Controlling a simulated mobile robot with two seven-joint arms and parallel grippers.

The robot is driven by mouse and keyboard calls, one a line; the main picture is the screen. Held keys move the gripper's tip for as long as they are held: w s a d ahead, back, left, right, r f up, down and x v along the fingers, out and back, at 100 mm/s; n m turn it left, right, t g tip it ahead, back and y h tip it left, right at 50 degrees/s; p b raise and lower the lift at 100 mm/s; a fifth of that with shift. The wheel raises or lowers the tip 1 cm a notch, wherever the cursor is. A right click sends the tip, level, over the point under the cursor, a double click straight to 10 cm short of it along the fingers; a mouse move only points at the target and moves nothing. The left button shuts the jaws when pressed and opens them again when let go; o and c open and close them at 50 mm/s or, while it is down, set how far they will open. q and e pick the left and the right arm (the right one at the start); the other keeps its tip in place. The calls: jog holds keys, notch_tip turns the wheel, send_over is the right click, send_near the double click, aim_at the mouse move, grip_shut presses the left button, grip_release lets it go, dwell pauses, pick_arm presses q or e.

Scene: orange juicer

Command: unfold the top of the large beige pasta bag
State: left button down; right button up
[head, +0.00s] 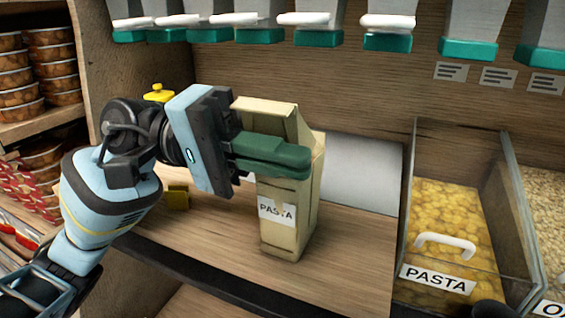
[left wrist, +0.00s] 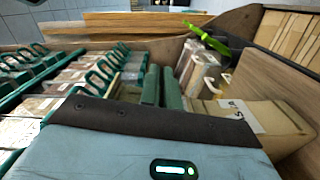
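The large beige pasta bag (head: 285,225) stands upright on the wooden counter, its PASTA label facing front. Its top flap (head: 262,105) shows above my left gripper and looks bent over toward the left; how far it is folded is hard to tell. My left gripper (head: 300,165) lies across the upper front of the bag, its green fingers close together and pointing right. They hide part of the bag; whether they touch it is unclear. In the left wrist view the bag (left wrist: 275,120) lies to the right of the fingers, and no bag material shows between them. My right gripper is not seen.
A clear bin of pasta (head: 455,215) with a white handle stands at right. Dispensers with green bases (head: 388,42) hang above. Stacked containers (head: 55,70) fill the left shelf. Counter in front is clear.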

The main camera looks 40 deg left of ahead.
pick_arm(q)
jog(key=c, duration=1.6)
grip_release()
jog(key=shift+v, duration=3.95)
